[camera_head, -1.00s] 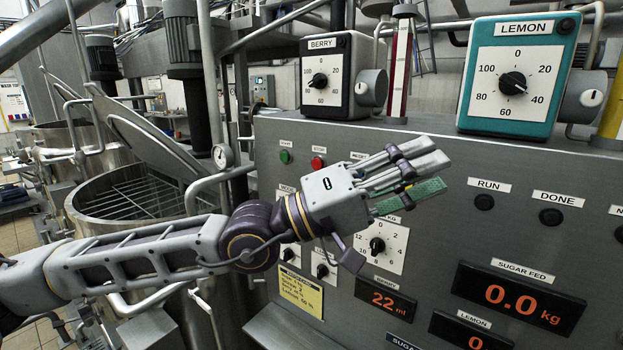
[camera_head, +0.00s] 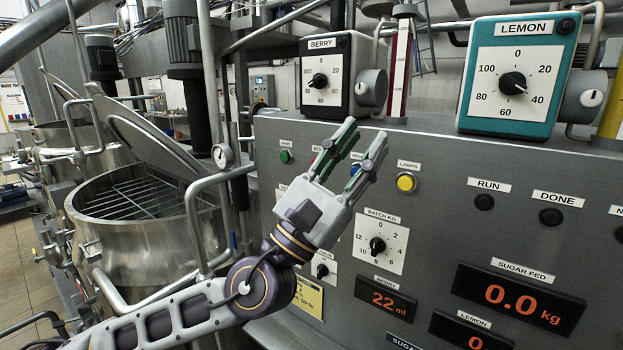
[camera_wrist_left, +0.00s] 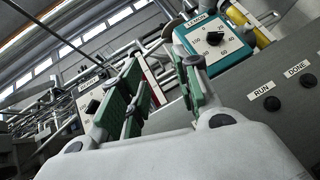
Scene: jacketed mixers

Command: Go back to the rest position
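My left gripper (camera_head: 356,155) is in front of the control panel (camera_head: 440,160), pointing up and slightly right. Its two green-padded fingers are apart with nothing between them. It covers part of the row of buttons. In the left wrist view the same fingers (camera_wrist_left: 160,90) stand apart, with the berry dial box (camera_wrist_left: 92,100) and the lemon dial box (camera_wrist_left: 215,38) beyond. My right gripper is not in either view.
A steel mixing vessel (camera_head: 145,235) with a raised lid stands at the left. The berry box (camera_head: 335,75) and teal lemon box (camera_head: 518,75) sit on top of the panel. The batch dial (camera_head: 380,240) and a sugar display (camera_head: 518,297) are on the panel face.

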